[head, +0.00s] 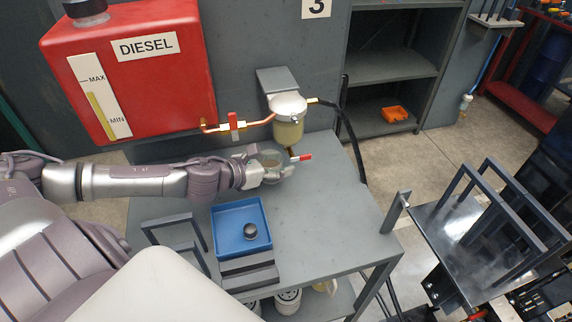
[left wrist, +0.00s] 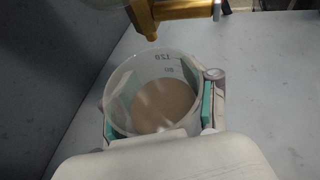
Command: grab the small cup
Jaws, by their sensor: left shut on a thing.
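The small cup (head: 269,158) is clear and stands upright below the fuel filter (head: 289,130) at the back of the grey workbench (head: 340,210). In the left wrist view the cup (left wrist: 158,75) shows measuring marks and holds a cloudy brownish liquid. My left gripper (head: 277,172) is shut on the cup, with teal finger pads on both sides of it in the left wrist view (left wrist: 160,105). A brass drain spout (left wrist: 150,30) sits just beyond the cup's rim. I cannot tell whether the cup's base touches the bench. My right gripper is not in view.
A red diesel tank (head: 140,80) hangs to the left of the filter. A drain valve with a red handle (head: 303,157) is close to the cup. A blue tray (head: 226,207) with a dark round piece is nearer me. The bench's right side is clear.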

